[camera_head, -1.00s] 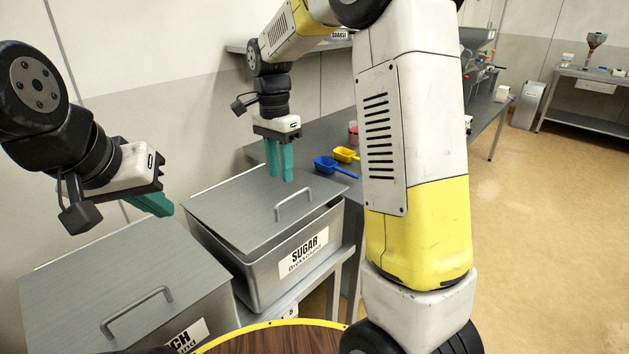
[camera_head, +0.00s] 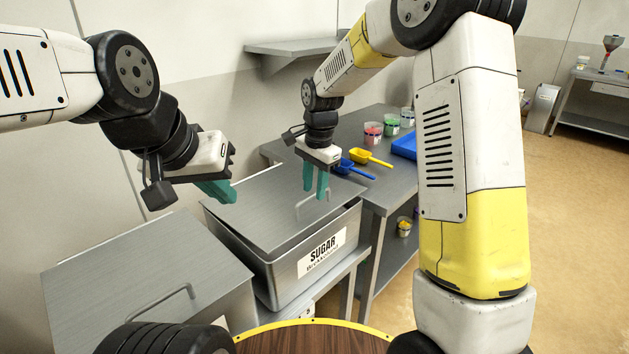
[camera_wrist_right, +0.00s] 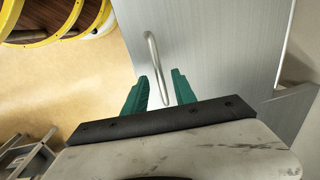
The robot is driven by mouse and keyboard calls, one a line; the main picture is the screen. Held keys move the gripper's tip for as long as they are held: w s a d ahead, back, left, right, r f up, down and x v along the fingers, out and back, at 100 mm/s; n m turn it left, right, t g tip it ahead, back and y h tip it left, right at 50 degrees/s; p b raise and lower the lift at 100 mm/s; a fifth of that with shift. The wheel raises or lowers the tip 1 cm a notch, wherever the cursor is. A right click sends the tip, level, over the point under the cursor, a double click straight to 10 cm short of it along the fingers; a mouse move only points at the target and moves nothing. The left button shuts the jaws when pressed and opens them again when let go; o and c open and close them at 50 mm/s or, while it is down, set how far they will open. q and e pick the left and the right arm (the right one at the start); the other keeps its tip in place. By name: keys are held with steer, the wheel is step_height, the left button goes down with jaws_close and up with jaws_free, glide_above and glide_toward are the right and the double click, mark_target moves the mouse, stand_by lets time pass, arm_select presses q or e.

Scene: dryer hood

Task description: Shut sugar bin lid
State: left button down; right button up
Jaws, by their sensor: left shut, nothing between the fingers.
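The sugar bin (camera_head: 285,281) is a grey metal box with a "SUGAR" label on its front. Its flat grey lid (camera_head: 262,208) lies over the top, and part of the bin's rim shows beyond the lid's front and right edges. A bent-bar handle (camera_head: 299,212) stands on the lid, partly behind my right gripper (camera_head: 315,196). That gripper points down over the handle with its teal fingers apart. In the right wrist view, the handle (camera_wrist_right: 153,50) runs between the open fingers (camera_wrist_right: 158,74); contact cannot be told. My left gripper (camera_head: 226,197) is shut and empty, above and left of the lid.
A second lidded bin (camera_head: 130,265) stands at the left. Behind the sugar bin, a grey table (camera_head: 390,190) holds a blue scoop (camera_head: 352,167), a yellow scoop (camera_head: 368,157), several small tubs and a blue tray (camera_head: 404,146). A wall shelf (camera_head: 295,46) is above.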

steer(key=shift+f, duration=0.3)
jaws_close()
stand_by(1.3)
